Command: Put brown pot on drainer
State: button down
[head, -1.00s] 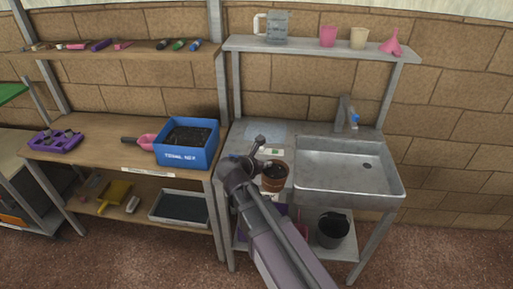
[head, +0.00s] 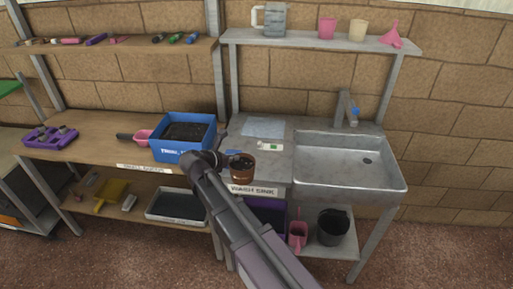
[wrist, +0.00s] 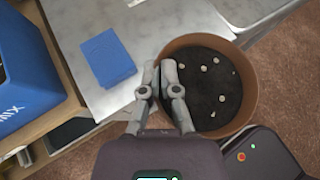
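The brown pot (head: 241,169), filled with dark soil and several pale bits, is at the front left of the metal surface beside the sink. In the wrist view the pot (wrist: 250,90) looks upright, with floor visible beyond its right side. My gripper (wrist: 159,68) is shut on its left rim, one finger outside and one inside. In the head view my gripper (head: 220,160) is left of the pot, partly hidden by my arm. I take the metal surface left of the sink as the drainer (head: 290,135); a pale flat sheet (head: 263,127) lies on it.
The sink basin (head: 350,165) is to the right. A blue tub (head: 184,155) of soil stands close on the left. A blue flat item (wrist: 108,58) and a small white-green packet (head: 270,146) lie on the metal surface. A shelf (head: 310,39) with cups is above.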

jog(key=shift+a+f, duration=0.1)
jog(key=shift+a, duration=0.25)
jog(key=b, duration=0.1)
send_over(260, 160)
jog(key=s, duration=0.1)
jog(key=shift+a+f, duration=0.3)
jog(key=shift+f, duration=0.4)
jog(key=shift+w, duration=0.1)
jog(key=shift+w+d+f+b, duration=0.2)
jog(key=shift+f+b, duration=0.7)
jog(key=shift+b, duration=0.1)
jog(key=shift+w+d+f+b, duration=0.15)
jog(key=shift+w+f+b, duration=0.05)
jog(key=shift+f+b, duration=0.75)
jog(key=shift+f, duration=0.1)
